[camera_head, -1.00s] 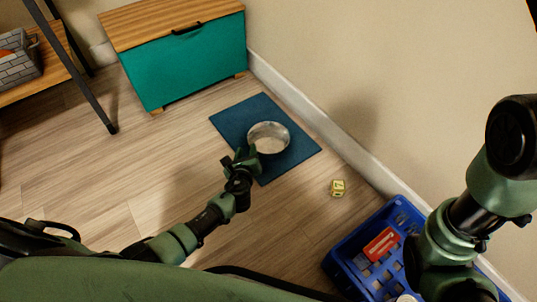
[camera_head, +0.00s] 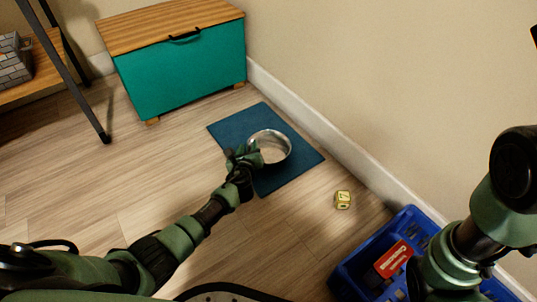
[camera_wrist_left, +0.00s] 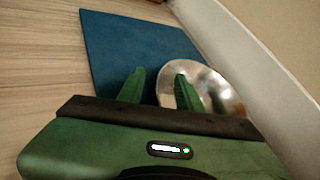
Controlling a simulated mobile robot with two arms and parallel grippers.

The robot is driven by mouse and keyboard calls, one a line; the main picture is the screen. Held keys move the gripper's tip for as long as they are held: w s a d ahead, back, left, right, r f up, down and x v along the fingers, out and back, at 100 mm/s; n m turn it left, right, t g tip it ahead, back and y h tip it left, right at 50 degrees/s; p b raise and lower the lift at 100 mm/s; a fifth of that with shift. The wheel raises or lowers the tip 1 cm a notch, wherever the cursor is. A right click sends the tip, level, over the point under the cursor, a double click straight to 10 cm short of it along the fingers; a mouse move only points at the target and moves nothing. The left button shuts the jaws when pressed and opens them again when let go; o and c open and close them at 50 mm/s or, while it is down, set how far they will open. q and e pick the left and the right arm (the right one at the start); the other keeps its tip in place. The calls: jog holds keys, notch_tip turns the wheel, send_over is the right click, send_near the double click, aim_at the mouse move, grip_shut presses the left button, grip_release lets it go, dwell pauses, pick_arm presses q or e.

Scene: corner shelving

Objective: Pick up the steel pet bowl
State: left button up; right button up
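The steel pet bowl (camera_head: 273,154) sits upright on a blue mat (camera_head: 235,128) on the floor. My left gripper (camera_head: 243,156) is at the bowl's near left edge. In the left wrist view its two fingers (camera_wrist_left: 158,90) are apart. One finger overlaps the inside of the bowl (camera_wrist_left: 212,84) and the other is over the mat, with the bowl's rim between them. I cannot tell whether either finger touches the rim. My right arm shows at the right, but its gripper is out of view.
A blue crate (camera_head: 348,268) with a red item (camera_head: 394,259) stands at the lower right. A teal chest (camera_head: 185,68) is behind. A wall with a white baseboard (camera_head: 320,125) runs close along the mat's right side.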

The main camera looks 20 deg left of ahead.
pick_arm(q)
grip_shut()
dwell(1.3)
